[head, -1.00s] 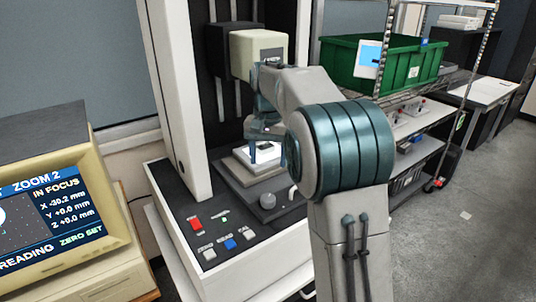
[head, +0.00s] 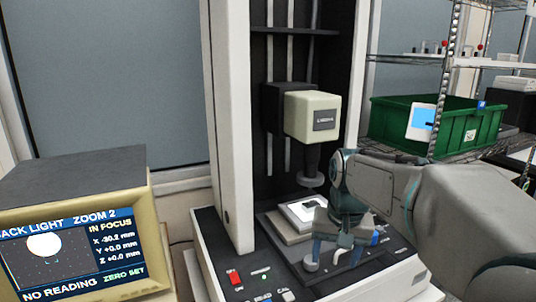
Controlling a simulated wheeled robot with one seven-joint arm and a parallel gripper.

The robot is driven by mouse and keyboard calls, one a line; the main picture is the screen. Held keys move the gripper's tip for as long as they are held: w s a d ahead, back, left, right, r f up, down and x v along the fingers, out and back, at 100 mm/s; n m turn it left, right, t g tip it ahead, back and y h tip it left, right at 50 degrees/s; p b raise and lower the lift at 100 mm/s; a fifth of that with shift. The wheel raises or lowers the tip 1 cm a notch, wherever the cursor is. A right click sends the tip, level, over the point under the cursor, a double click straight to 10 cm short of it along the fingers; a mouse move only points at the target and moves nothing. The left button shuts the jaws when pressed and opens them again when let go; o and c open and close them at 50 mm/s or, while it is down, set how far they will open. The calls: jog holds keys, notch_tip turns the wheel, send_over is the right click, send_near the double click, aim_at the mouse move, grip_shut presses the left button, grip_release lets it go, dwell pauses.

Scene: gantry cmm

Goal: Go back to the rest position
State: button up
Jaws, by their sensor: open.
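My gripper (head: 336,252) is at the right of the measuring machine, in front of its stage. My arm comes in from the right edge. The stage (head: 277,223) bears a pale plate with a white square part (head: 303,213) on top. The gripper partly covers the stage's right side, and it appears clear of the part. I cannot tell how high the fingertips are above the base.
The machine's cream measuring head (head: 312,115) hangs above the stage. A monitor (head: 70,245) stands at the left, reading "NO READING". A control panel with a red button (head: 234,277) is in front. A green crate (head: 470,125) sits on a wire shelf at the right.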

jog(key=s+f+n, duration=0.1)
jog(key=s+f, duration=0.2)
jog(key=s, duration=0.4)
jog(key=s+f+n+t, duration=0.1)
jog(key=s+f, duration=0.3)
jog(key=s, duration=0.4)
jog(key=shift+d+f, duration=0.15)
jog(key=shift+d, duration=0.15)
jog(key=shift+c, duration=0.3)
dwell(0.5)
